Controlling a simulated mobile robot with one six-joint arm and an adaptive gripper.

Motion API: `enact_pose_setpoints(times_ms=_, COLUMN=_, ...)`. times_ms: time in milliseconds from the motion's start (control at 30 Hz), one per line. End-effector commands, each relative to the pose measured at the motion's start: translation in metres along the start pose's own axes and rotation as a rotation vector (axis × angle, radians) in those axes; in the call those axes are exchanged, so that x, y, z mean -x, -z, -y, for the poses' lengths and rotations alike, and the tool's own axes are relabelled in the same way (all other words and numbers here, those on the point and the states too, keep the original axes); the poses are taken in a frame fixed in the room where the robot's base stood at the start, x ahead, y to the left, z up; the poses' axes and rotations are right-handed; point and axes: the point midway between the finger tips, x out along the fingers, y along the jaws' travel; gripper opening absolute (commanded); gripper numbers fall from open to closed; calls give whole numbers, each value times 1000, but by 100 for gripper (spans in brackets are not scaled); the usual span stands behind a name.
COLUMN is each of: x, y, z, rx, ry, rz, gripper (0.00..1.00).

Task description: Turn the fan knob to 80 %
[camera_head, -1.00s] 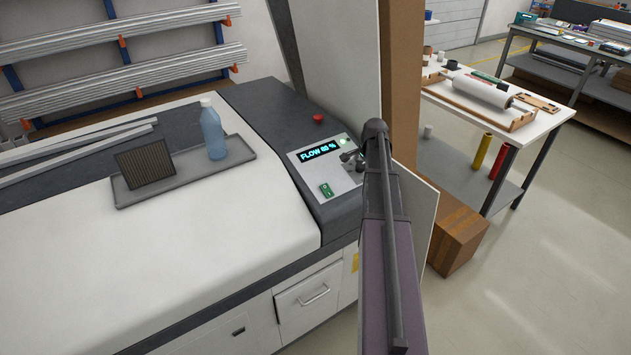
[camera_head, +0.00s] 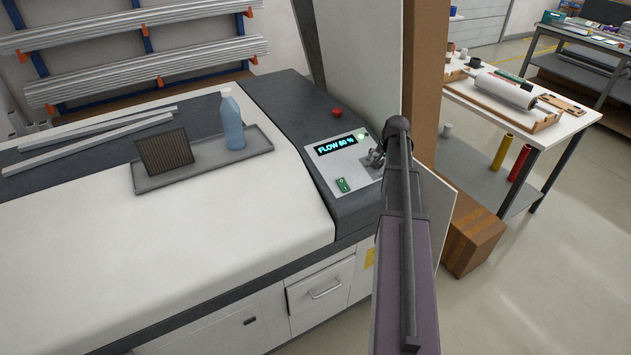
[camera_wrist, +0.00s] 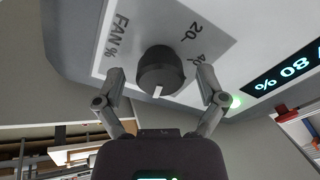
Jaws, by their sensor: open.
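The dark round fan knob (camera_wrist: 160,68) shows in the wrist view, with a white pointer mark on its lower edge. The scale beside it shows "FAN %", 20 and 40; the rest of the scale is out of sight. My gripper (camera_wrist: 162,76) is open, with one finger on each side of the knob and visible gaps to it. In the head view my gripper (camera_head: 376,157) is at the panel's right edge and my arm hides the knob.
The control panel (camera_head: 361,184) also carries a green switch (camera_head: 342,185) and a lit green lamp (camera_head: 361,137). A red button (camera_head: 337,113) sits behind it. A grey tray (camera_head: 204,168) with a blue bottle (camera_head: 232,122) and a dark filter (camera_head: 165,151) lies to the left.

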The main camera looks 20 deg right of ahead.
Motion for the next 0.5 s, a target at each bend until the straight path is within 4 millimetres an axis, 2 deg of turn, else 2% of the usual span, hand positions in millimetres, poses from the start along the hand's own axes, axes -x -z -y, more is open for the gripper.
enact_pose_setpoints(times_ms=500, x=0, y=0, z=0, rx=331, ry=28, rz=0, gripper=90)
